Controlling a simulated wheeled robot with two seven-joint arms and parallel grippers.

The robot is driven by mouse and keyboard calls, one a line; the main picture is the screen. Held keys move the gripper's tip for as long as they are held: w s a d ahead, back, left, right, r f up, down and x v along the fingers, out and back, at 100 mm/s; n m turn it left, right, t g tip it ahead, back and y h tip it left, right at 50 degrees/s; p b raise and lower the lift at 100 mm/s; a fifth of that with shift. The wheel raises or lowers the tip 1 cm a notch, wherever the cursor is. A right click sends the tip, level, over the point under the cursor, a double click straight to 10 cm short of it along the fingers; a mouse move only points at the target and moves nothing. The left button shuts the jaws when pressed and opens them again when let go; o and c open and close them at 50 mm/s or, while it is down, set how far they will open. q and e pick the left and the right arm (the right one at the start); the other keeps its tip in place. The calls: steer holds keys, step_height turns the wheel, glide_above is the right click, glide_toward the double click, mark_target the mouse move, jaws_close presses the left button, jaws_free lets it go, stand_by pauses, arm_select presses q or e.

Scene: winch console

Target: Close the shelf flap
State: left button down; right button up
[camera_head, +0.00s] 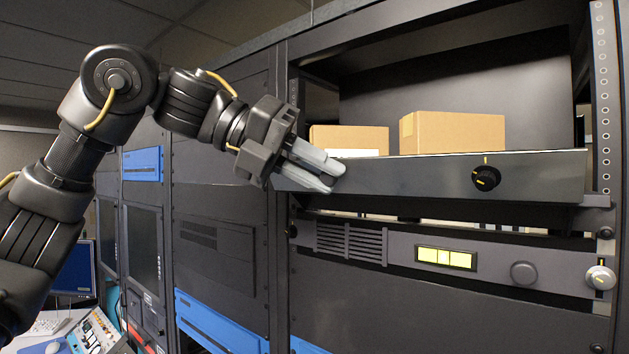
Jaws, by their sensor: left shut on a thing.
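The shelf flap (415,179) is a long dark panel across the front of an open rack bay. It has a black knob (486,178) with a yellow mark, right of its middle. The flap stands out from the rack front, and its top edge shows as a thin line. My left gripper (328,177) comes in from the left and is shut on the flap near its left end. The fingers hide that part of the flap, so the exact grip is hard to see. My right gripper is not in view.
Two cardboard boxes, a left one (350,139) and a right one (453,132), sit in the bay behind the flap. Below is a grey panel (400,248) with a yellow display and a light knob (600,278). A perforated rail (602,95) borders the right side.

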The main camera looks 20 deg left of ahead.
arm_select(q)
steer(key=shift+w+d+r+n+g+y, duration=0.25)
steer(key=shift+w+r+n+g+y, duration=0.4)
steer(key=shift+g, duration=0.45)
steer(key=shift+w+d+r+n+g+y, duration=0.1)
steer(key=shift+w+r+n+g+y, duration=0.1)
steer(key=shift+n+g+y, duration=0.3)
steer(key=c, duration=1.3)
jaws_free()
steer(key=shift+w+d, duration=0.1)
steer(key=shift+o, duration=0.2)
steer(key=w+v, duration=0.1)
steer(key=v, duration=0.9)
steer(key=shift+s+a+r, duration=0.25)
steer(key=shift+s+a, duration=0.1)
steer(key=shift+a, duration=0.05)
steer(key=shift+d, duration=0.1)
